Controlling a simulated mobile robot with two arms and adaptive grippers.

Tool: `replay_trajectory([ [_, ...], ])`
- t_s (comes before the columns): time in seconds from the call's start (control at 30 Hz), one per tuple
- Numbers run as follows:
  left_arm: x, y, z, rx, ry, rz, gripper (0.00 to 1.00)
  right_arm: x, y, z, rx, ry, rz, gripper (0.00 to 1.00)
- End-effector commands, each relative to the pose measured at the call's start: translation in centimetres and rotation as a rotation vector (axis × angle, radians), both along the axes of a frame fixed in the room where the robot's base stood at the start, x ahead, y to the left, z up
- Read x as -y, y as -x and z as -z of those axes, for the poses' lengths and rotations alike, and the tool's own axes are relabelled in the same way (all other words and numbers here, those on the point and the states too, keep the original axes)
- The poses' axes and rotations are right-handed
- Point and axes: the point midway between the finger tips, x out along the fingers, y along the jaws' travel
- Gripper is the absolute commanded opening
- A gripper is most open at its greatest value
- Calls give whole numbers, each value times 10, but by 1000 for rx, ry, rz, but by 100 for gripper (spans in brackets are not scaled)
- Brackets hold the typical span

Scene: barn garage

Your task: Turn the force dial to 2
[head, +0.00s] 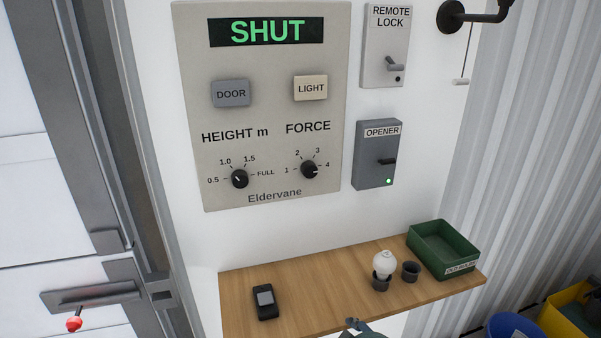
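The force dial (309,170) is a small black knob under the word FORCE, on the right of the beige wall panel (270,118). Marks 1, 2, 3 and 4 run around it from left to right. Its pale pointer line is small and appears to face right, toward 4.
The panel also has a SHUT display (267,31), DOOR button (231,93), LIGHT button (310,88) and height dial (239,179). Opener box (368,168) and remote lock (381,65) are at right. Below, the wooden shelf (325,290) holds a remote (265,302), bulb (384,263) and green tray (425,258).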

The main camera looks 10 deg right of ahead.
Motion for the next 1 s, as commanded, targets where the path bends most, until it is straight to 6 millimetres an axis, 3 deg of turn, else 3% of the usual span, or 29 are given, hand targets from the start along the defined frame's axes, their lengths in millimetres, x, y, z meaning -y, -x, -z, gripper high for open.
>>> replay_trajectory([
  [0.03,4,1,1,-2,4,-1,0,0,-12,-30,70,2,-1,47],
  [0.17,5,2,0,-2,6,1,0,-1,-56,-88,249,13,2,47],
  [0.3,4,1,0,-2,4,1,0,-5,-94,-159,452,18,-7,47],
  [0.5,4,1,1,-2,4,2,0,-13,-123,-251,698,19,-34,47],
  [0.63,3,1,0,-2,3,2,0,-16,-129,-277,764,15,-44,47],
  [0.77,-1,0,-4,-1,-1,4,0,-16,-140,-281,773,15,-45,47],
  [1.0,-2,0,-18,0,-2,4,0,-15,-184,-282,769,16,-43,47],
])
